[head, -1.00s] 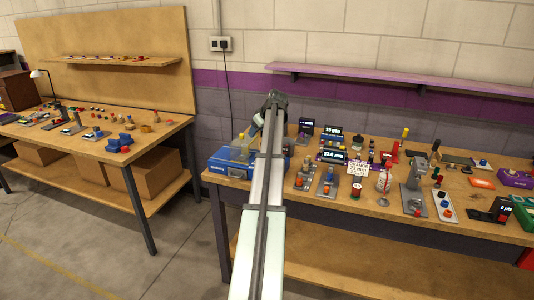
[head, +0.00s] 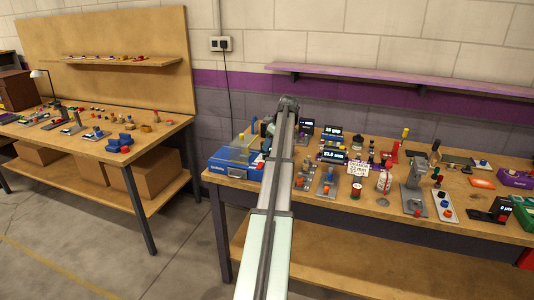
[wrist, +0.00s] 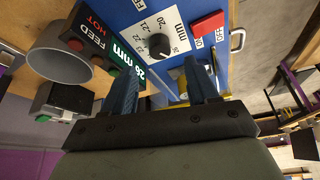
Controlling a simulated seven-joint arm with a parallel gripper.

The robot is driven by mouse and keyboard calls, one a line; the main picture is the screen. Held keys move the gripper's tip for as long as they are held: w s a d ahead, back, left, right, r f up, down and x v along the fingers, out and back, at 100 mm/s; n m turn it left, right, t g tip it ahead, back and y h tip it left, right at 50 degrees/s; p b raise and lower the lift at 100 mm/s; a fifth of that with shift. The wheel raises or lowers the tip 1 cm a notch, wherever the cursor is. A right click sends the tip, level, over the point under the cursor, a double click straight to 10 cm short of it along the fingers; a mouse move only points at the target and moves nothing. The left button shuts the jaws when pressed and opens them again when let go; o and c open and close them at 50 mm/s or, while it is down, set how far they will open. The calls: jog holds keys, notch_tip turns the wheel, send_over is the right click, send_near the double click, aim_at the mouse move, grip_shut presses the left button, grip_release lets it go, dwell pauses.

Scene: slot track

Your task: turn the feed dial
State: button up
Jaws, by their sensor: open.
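The feed dial is a black round knob (wrist: 159,46) on a white scale plate (wrist: 143,28) marked with numbers and "mm", fixed to a blue panel (wrist: 185,8) in the wrist view. My gripper (wrist: 160,68) is open, its two dark blue fingers pointing at the panel. The knob shows in the gap between the fingertips, which look apart from it. Whether the fingers reach down beside it I cannot tell. In the head view my arm hides the dial and the fingers.
A red ON/OFF switch (wrist: 207,25) sits right of the dial. A "26 mm" display (wrist: 131,58) and a FEED/HOT panel (wrist: 95,35) with a grey tube (wrist: 58,62) are at left. In the head view a blue box (head: 228,168) and several small devices crowd the bench.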

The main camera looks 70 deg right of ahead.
aim_at(266, 154)
jog(key=shift+x, duration=2.85)
jog(key=c, duration=1.1)
